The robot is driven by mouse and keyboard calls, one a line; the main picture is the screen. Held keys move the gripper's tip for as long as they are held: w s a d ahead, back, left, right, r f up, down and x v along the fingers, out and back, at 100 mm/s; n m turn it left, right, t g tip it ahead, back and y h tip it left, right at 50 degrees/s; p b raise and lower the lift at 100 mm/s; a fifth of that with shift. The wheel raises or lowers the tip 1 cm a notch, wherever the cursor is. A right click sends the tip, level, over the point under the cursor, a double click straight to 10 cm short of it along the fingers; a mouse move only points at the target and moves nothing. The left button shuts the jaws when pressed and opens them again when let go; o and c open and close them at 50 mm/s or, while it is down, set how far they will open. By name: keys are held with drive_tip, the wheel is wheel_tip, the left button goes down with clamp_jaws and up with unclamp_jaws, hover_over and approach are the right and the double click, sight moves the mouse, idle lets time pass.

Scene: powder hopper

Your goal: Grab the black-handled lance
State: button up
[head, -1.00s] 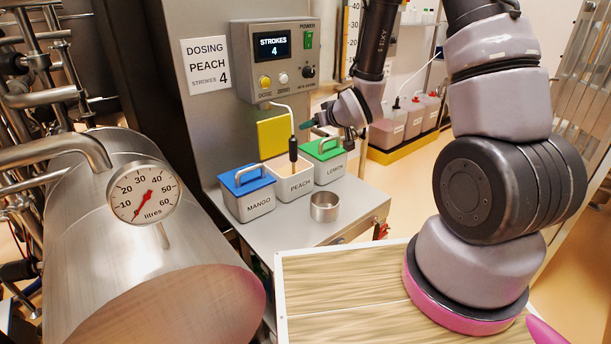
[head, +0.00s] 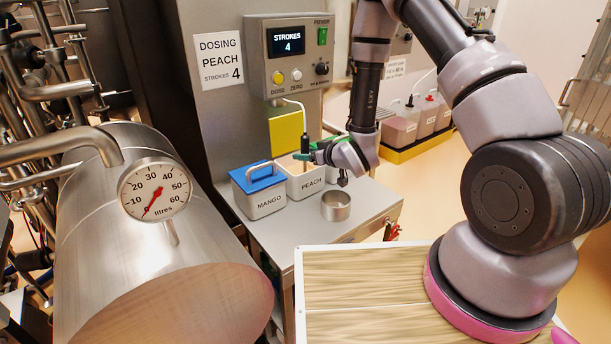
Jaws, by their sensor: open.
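The black-handled lance (head: 305,144) stands upright in the open white container marked PEACH (head: 307,186), with a pale hose running from its top to the dosing unit. My gripper (head: 303,157) is open and reaches in from the right, roughly level. Its fingertips overlap the lower part of the black handle in the picture. I cannot tell whether the handle is between the fingers or only behind them. The lance's lower end is hidden in the container.
The blue-lidded MANGO container (head: 259,198) stands left of PEACH; the LEMON container on the right is mostly hidden behind my gripper. A small metal cup (head: 336,206) stands in front. The dosing unit (head: 290,80) shows STROKES 4. A steel tank (head: 150,240) fills the left.

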drive_tip(key=x, duration=0.4)
drive_tip(key=shift+w+a+f, duration=0.1)
drive_tip(key=shift+w+f, duration=0.1)
drive_tip(key=shift+f, duration=0.05)
drive_tip(key=shift+c, duration=0.3)
clamp_jaws()
drive_tip(key=shift+r, duration=0.1)
idle(0.8)
